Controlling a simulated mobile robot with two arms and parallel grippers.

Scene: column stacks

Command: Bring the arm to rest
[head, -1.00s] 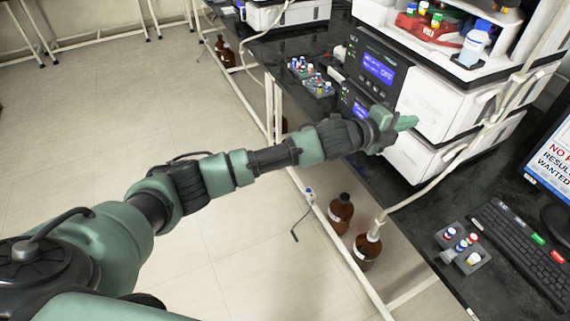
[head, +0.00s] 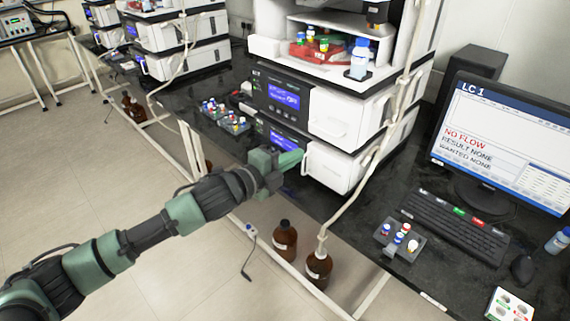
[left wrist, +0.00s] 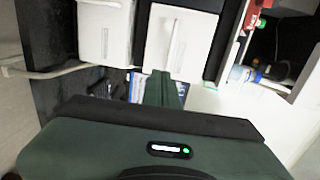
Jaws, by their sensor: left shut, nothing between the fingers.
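My left arm reaches in from the lower left in the head view. Its green left gripper (head: 290,160) is shut and empty, in front of the lower part of the white instrument stack (head: 335,118). In the left wrist view the shut fingers (left wrist: 161,88) point at the stack's white drawer fronts and a blue-lit display. I cannot tell whether the fingertips touch the stack. My right gripper is not in view.
Right of the stack are a monitor (head: 502,140), a keyboard (head: 455,228) and a small grey vial rack (head: 400,240). Another vial rack (head: 224,116) stands left of it. Brown bottles (head: 285,240) stand below the bench edge. A pale tube crosses the stack's front.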

